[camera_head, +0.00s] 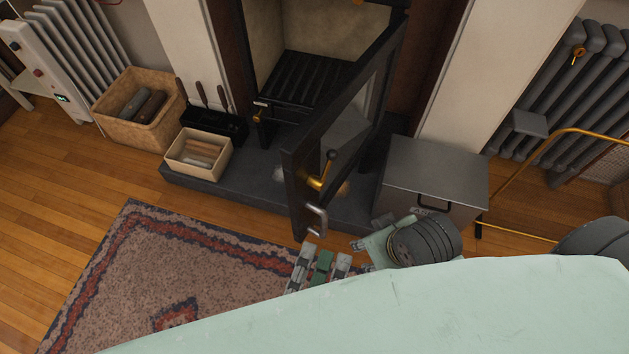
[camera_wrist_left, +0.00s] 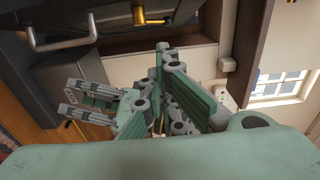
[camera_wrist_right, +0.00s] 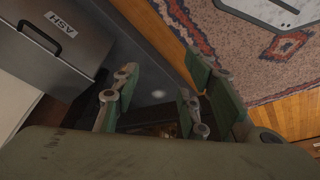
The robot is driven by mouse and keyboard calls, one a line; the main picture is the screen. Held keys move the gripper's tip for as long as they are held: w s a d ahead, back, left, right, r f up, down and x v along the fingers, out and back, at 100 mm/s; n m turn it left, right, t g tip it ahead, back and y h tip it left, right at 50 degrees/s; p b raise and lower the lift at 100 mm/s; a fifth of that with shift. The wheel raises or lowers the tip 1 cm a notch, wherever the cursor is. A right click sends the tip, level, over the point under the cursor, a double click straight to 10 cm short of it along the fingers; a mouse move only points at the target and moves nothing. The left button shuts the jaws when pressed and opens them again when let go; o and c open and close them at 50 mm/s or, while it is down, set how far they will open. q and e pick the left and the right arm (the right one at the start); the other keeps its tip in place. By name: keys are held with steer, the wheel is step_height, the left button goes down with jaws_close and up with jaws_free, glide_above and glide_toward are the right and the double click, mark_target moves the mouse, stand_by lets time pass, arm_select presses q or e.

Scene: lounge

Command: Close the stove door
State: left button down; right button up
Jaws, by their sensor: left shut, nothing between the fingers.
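The black stove door (camera_head: 345,97) stands wide open, swung out toward me from its hinge side on the right. Its brass latch handle (camera_head: 318,182) and silver handle (camera_head: 316,220) are near its free edge. My left gripper (camera_wrist_left: 166,52) is shut and empty, apart from both handles. My right gripper (camera_wrist_right: 155,85) has its fingers spread and holds nothing visible. In the head view gripper parts are just below the silver handle, partly hidden by my pale green arm.
A grey ash box (camera_head: 435,172) stands right of the door and shows close by in the right wrist view (camera_wrist_right: 50,60). A log basket (camera_head: 140,108), a kindling box (camera_head: 199,153) and fire tools (camera_head: 212,112) are left. The rug (camera_head: 175,265) is clear.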

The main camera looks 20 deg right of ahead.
arm_select(q)
steer(key=w+d+p, duration=0.2)
steer(key=w+p, duration=0.1)
steer(key=w, duration=0.7)
steer(key=shift+w+d, duration=0.3)
steer(key=shift+d, duration=0.1)
arm_select(e)
steer(key=shift+x, duration=2.25)
steer(key=shift+s+a, duration=0.1)
